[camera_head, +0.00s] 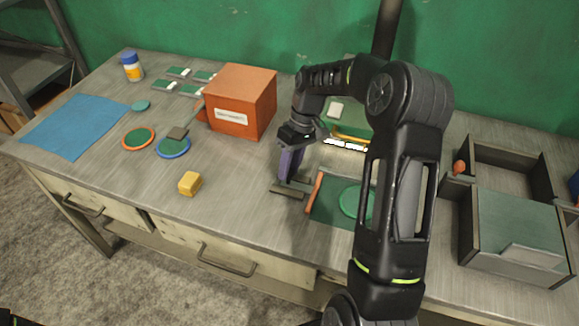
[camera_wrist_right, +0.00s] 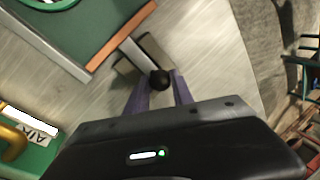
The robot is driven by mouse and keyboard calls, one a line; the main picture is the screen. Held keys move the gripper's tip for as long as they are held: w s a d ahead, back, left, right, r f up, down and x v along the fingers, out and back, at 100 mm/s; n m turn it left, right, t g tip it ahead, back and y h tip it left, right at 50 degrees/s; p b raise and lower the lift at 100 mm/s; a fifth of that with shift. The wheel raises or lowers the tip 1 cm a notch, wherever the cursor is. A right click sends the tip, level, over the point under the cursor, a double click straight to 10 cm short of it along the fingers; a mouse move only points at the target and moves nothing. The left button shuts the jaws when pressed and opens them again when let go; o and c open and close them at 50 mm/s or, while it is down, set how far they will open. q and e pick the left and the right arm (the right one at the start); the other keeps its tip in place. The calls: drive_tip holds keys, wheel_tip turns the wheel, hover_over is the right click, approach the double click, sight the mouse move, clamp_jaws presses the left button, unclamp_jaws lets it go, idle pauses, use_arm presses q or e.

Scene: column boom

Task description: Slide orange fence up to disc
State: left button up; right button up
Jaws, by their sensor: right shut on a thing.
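The orange fence (camera_head: 316,191) is an upright bar at the left edge of a dark green board. It also shows in the wrist view (camera_wrist_right: 121,35), with a pale rod running from it to a dark knob (camera_wrist_right: 158,80). A green disc (camera_head: 350,201) lies on the board right of the fence, with a gap between them; its edge shows in the wrist view (camera_wrist_right: 48,3). My right gripper (camera_head: 283,184) is left of the fence, its purple fingers (camera_wrist_right: 161,88) shut on the knob. My right arm hides the board's right part. My left gripper is out of view.
An orange box (camera_head: 240,101) stands behind and left of the gripper. A yellow block (camera_head: 190,184) lies on the bench at left. Bare bench lies left of the gripper.

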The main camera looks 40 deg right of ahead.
sight(311, 187)
clamp_jaws()
idle(0.8)
drive_tip(key=shift+d, duration=0.1)
drive_tip(key=shift+s+d, duration=0.25)
drive_tip(key=shift+s, duration=0.05)
drive_tip(key=s+d, duration=0.1)
drive_tip(key=s+d+b, duration=0.1)
drive_tip(key=s, duration=0.1)
drive_tip(key=s+d, duration=0.1)
drive_tip(key=shift+s, duration=0.2)
drive_tip(key=o, duration=0.8)
unclamp_jaws()
drive_tip(key=shift+a, duration=0.1)
drive_tip(key=shift+r, duration=0.1)
